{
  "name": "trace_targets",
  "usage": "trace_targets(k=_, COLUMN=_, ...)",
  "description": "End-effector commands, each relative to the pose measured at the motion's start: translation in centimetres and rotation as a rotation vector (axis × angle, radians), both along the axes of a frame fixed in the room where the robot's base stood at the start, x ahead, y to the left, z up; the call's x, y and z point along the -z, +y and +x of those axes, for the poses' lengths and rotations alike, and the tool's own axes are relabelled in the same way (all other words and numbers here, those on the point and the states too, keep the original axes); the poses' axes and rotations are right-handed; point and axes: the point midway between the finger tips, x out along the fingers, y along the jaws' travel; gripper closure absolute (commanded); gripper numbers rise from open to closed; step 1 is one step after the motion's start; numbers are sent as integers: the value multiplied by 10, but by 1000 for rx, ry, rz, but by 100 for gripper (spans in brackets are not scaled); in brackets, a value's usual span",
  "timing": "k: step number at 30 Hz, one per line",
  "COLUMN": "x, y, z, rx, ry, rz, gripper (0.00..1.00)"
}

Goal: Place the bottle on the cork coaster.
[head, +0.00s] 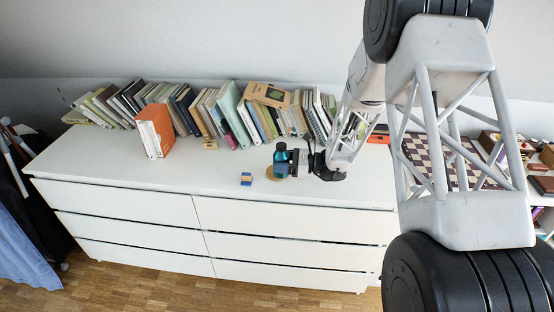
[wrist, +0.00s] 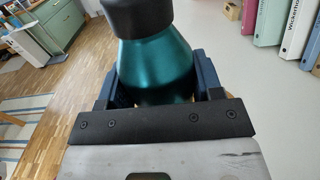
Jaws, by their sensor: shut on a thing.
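A teal bottle with a dark cap (head: 281,162) stands upright above the white dresser top in the head view. My gripper (head: 291,162) is shut on it from the right. In the wrist view the bottle (wrist: 157,68) sits between the two fingers of my gripper (wrist: 156,82). The round cork coaster (head: 270,174) shows beneath and to the left of the bottle, which partly hides it. I cannot tell whether the bottle's base touches the coaster or hangs just above it.
A small blue and orange block (head: 246,179) lies left of the coaster. A checkered board (head: 450,160) is at the right. The dresser's left front is clear.

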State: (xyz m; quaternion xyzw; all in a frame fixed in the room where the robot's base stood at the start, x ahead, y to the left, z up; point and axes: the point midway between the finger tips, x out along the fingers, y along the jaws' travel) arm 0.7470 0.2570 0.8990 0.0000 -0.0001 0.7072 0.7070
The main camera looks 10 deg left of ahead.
Motion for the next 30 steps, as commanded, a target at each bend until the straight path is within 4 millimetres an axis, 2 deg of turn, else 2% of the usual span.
trace_targets(k=6, x=3, y=10, z=31, rx=1, ry=-1, rz=0, gripper=83)
trace_targets(k=12, x=5, y=17, z=51, rx=1, ry=0, rz=0, gripper=83)
trace_targets(k=30, x=5, y=20, z=60, rx=1, ry=-1, rz=0, gripper=83)
